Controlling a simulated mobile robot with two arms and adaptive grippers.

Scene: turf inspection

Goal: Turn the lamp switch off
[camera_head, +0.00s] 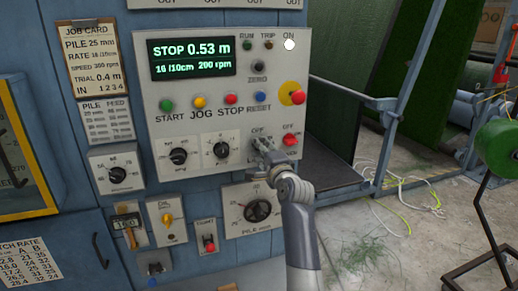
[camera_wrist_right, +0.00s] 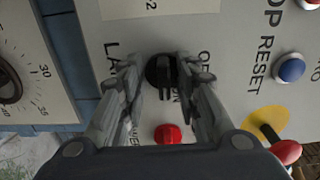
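The lamp switch (camera_wrist_right: 162,72) is a black rotary knob on the cream control panel. In the right wrist view its raised grip runs roughly up and down the picture, and its "LA…" and "OF…" lettering is partly covered. My right gripper (camera_head: 263,142) is at the panel's lower right, in front of the switch, which it mostly hides in the head view. In the right wrist view my right gripper (camera_wrist_right: 163,80) is open, one finger on each side of the knob, with gaps visible. I cannot tell which setting the knob points to. My left gripper is not in view.
A red switch (camera_head: 290,140) sits close right of the gripper; a red button (camera_wrist_right: 168,134) lies just below the knob in the wrist view. A red stop knob on yellow (camera_head: 293,93), coloured buttons and dials (camera_head: 258,210) surround it. A green reel (camera_head: 497,146) stands right.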

